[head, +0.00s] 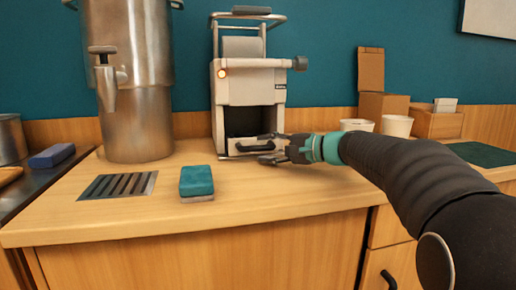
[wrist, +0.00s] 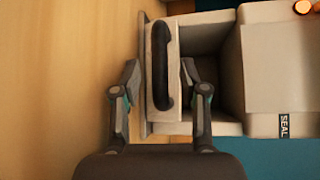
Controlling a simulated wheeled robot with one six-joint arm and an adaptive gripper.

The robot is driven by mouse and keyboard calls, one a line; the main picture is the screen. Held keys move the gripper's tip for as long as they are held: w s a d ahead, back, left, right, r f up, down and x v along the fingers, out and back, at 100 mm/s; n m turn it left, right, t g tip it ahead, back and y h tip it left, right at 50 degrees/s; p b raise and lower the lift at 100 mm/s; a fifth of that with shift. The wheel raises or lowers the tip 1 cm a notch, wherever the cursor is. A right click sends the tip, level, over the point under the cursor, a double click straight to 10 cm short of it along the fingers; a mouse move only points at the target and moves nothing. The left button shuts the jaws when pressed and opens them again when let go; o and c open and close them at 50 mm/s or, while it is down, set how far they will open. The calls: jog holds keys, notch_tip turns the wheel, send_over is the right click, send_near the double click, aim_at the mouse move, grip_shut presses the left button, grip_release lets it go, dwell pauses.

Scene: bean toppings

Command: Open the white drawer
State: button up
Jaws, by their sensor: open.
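The white drawer (head: 232,146) is low in the front of the white sealing machine (head: 250,84), under a dark opening. A black bar handle (wrist: 162,70) runs along the drawer's front (wrist: 173,122) in the wrist view. My gripper (head: 270,148) is at the drawer front in the head view and partly covers it. In the wrist view my gripper (wrist: 161,80) is open, with one finger on each side of the handle. I cannot tell whether the fingers touch it, or how far the drawer stands out.
A steel urn (head: 137,85) stands left of the machine. A teal sponge (head: 196,181) and a drain grate (head: 118,186) lie on the wooden counter (head: 290,192). White cups (head: 397,126) and cardboard boxes (head: 383,106) stand to the right. The front middle of the counter is clear.

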aim_at(263, 149)
jog(key=shift+x, duration=1.5)
grip_shut()
